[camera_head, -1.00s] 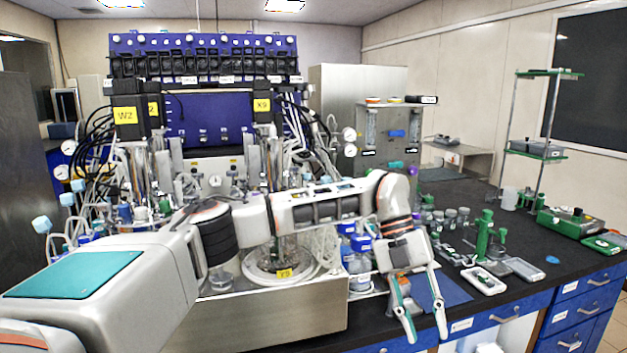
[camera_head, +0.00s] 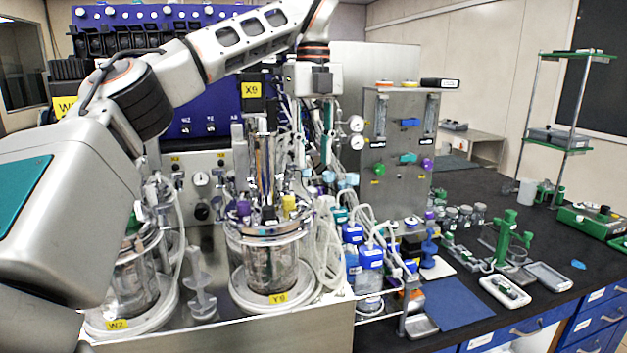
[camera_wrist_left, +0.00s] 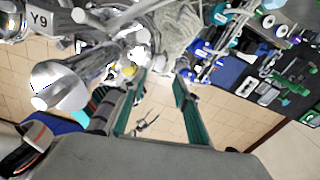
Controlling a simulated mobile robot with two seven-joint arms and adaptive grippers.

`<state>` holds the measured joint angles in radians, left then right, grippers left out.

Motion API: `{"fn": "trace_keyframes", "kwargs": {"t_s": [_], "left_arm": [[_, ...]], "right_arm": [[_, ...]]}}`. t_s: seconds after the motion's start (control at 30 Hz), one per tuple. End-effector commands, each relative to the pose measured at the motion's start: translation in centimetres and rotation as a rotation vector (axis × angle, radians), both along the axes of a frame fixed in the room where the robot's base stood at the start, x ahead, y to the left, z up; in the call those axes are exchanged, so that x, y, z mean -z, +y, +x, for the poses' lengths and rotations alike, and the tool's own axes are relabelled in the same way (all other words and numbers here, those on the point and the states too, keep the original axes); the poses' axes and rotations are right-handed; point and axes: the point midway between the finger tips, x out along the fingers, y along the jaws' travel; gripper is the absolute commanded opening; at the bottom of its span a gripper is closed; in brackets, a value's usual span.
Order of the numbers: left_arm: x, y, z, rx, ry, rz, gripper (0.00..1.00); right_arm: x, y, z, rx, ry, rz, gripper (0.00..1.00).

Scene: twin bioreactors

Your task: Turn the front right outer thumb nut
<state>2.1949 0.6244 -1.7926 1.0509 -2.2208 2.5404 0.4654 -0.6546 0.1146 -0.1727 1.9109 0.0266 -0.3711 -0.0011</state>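The right glass vessel (camera_head: 270,262) with metal lid (camera_head: 268,230) stands on a round white base tagged Y9 (camera_head: 279,298). Small fittings crowd the lid, including a purple cap (camera_head: 243,207) and a yellow block (camera_head: 289,204). I cannot single out the front right outer thumb nut among them. My left gripper (camera_head: 314,150) points down, above and to the right of this lid, among tubes. In the left wrist view its teal fingers (camera_wrist_left: 160,80) are apart with nothing held between them. My right gripper is out of view.
The left vessel (camera_head: 133,272), tagged W2, stands beside the Y9 one. Loose tubing (camera_head: 326,250) and blue-capped bottles (camera_head: 370,262) crowd the right side. A steel flow panel (camera_head: 398,150) stands behind. A blue mat (camera_head: 458,303) on the black bench is bare.

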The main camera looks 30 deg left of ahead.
Motion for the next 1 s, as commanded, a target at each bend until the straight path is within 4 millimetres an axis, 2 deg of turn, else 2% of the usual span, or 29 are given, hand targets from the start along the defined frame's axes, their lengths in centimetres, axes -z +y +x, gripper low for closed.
{"fn": "trace_keyframes", "kwargs": {"t_s": [0.2,0.4,0.57,0.8,0.83,0.93,1.0], "left_arm": [[3.6,0.0,-0.1,0.003,0.005,-0.002,0.31],[6.0,0.0,0.0,0.002,0.002,-0.002,0.31],[6.8,0.0,0.0,0.002,-0.001,-0.002,0.31],[6.8,0.0,0.0,0.002,-0.001,-0.002,0.31],[6.8,0.0,0.0,0.002,-0.001,-0.002,0.25],[6.8,0.0,0.0,0.002,0.0,-0.001,0.0],[6.8,0.0,0.0,0.002,0.0,-0.001,0.0]], "right_arm": [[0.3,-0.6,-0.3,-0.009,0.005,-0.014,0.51],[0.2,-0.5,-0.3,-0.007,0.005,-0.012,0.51],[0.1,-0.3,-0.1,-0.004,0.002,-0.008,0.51],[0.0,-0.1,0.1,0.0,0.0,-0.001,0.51],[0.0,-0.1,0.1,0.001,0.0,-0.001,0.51],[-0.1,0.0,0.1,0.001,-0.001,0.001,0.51],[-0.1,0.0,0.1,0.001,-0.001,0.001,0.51]]}}
